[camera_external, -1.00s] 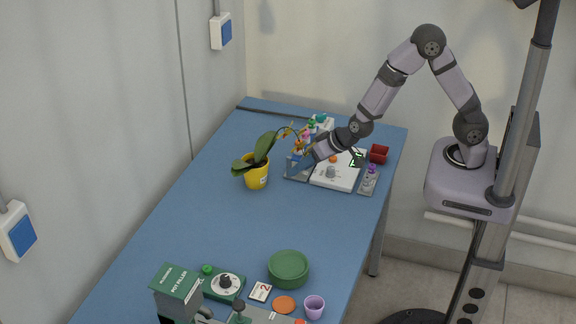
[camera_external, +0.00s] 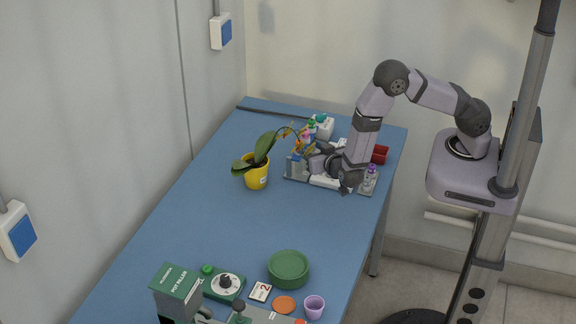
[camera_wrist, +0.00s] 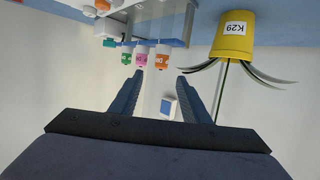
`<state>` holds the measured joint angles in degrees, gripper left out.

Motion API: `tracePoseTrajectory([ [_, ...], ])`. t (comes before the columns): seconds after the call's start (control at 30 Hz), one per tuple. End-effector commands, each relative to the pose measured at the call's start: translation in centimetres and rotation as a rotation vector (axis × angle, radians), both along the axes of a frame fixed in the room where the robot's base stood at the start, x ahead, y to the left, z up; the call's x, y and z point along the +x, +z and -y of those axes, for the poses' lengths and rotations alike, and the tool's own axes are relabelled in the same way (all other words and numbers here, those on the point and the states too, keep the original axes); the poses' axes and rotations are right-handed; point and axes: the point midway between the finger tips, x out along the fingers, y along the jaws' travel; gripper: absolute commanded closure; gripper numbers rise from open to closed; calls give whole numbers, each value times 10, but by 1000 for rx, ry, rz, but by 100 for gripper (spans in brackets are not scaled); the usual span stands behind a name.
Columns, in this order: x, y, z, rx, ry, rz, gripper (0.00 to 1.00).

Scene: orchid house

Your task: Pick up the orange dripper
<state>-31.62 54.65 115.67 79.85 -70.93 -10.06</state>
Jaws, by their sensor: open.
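In the wrist view, which is upside down, the orange dripper (camera_wrist: 162,55) sits at the end of a row in a clear rack (camera_wrist: 178,30), beside a pink dripper (camera_wrist: 141,56) and a green dripper (camera_wrist: 126,55). My gripper (camera_wrist: 160,76) is open and empty. Its fingertips lie to either side of the orange dripper's line, apparently short of it; the left tip is close to the pink dripper's line. In the external view my gripper (camera_external: 311,162) is low beside the rack; the orange dripper is hard to tell from the orchid's flowers there.
A yellow pot (camera_external: 257,178) with an orchid stands left of the rack, its stems arching close by; the pot (camera_wrist: 233,40) also shows in the wrist view. A red container (camera_external: 380,154) and a purple-capped bottle (camera_external: 370,178) are to the right. The table middle is clear.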

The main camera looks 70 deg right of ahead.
Motion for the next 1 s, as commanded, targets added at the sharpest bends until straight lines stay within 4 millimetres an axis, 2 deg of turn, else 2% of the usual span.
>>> tracePoseTrajectory([
  [0.37, 10, -3, 10, 1, 1, 0, 57],
  [0.8, 39, -20, 38, 2, 0, -1, 57],
  [1.0, 41, -22, 39, 3, 2, 0, 57],
])
